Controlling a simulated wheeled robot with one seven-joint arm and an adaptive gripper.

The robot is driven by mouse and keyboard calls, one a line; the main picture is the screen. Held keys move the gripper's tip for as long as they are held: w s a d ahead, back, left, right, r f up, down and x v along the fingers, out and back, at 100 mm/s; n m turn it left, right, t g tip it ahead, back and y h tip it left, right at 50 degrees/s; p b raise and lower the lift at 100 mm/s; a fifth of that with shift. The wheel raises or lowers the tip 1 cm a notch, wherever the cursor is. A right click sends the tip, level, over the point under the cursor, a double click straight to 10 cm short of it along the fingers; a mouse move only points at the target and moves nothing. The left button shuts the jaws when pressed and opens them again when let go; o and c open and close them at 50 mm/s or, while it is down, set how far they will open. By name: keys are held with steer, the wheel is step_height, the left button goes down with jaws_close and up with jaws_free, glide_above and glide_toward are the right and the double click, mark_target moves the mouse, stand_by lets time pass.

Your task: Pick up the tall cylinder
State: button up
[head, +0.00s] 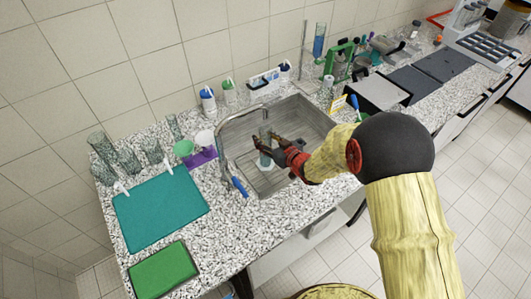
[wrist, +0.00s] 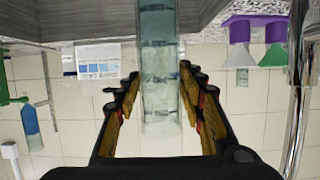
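A tall clear glass cylinder (head: 265,133) with a bluish tint stands in the steel sink (head: 244,160). In the wrist view the cylinder (wrist: 158,60) runs down between my two fingers, with graduation marks on its wall. That view appears upside down. My gripper (head: 267,149) reaches into the sink from the right, with its fingers on either side of the cylinder. In the wrist view my gripper (wrist: 159,78) is open, with a narrow gap showing between each finger and the glass. The cylinder's base is partly hidden behind my gripper in the head view.
The curved faucet (head: 222,140) rises at the sink's left edge, close to my gripper. Beakers (head: 102,147) and a teal mat (head: 158,213) lie left. Bottles (head: 208,98) line the wall. Another cylinder with blue liquid (head: 319,42) and a green stand (head: 330,62) are behind right.

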jaws_close()
stand_by(0.7)
